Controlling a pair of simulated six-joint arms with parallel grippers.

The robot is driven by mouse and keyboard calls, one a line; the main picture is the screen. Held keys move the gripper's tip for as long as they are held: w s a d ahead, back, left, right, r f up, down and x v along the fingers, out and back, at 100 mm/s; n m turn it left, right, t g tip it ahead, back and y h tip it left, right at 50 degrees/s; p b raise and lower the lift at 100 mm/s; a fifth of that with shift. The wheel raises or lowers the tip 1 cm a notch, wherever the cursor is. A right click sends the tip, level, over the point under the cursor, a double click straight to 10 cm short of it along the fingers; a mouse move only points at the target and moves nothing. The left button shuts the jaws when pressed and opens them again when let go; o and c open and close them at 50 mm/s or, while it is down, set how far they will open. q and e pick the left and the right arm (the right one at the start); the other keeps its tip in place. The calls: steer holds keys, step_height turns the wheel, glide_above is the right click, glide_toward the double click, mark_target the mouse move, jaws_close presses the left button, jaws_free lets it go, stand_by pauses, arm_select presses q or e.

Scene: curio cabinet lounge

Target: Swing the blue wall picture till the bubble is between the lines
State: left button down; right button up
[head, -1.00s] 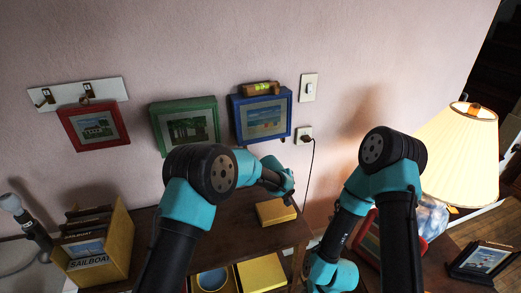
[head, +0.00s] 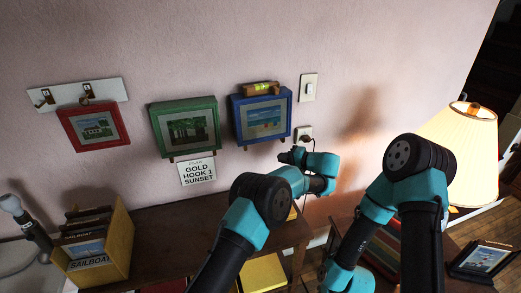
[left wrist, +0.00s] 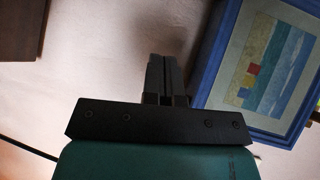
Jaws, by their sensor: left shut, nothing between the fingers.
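The blue wall picture (head: 264,119) hangs on the wall, right of the green one, and shows a beach scene. A wooden level with a bright green vial (head: 261,88) sits on its top edge; the bubble is too small to place against the lines. My left gripper (head: 284,157) is shut and empty, just below and right of the picture's lower right corner. In the left wrist view its closed fingers (left wrist: 160,75) are beside the blue frame (left wrist: 208,62); I cannot tell if they touch. My right gripper is not in view.
A green picture (head: 186,128) and a red picture (head: 94,126) hang to the left. An outlet with a cord (head: 303,134) is close right of the blue picture. A lit lamp (head: 458,140) stands at the right.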

arm_select(q)
steer(key=r+y, duration=0.1)
steer(key=s+d+r+y, duration=0.1)
steer(key=r, duration=0.1)
steer(key=shift+s+d+r+n+y, duration=0.2)
steer(key=shift+s+r+n+y, duration=0.05)
steer(key=shift+s+n+y, duration=0.15)
steer(key=shift+w+a, duration=0.15)
steer(key=s+a+x, duration=0.1)
steer(key=s+x, duration=0.1)
steer(key=x, duration=1)
steer(key=shift+a, duration=0.45)
steer(key=shift+s, duration=0.15)
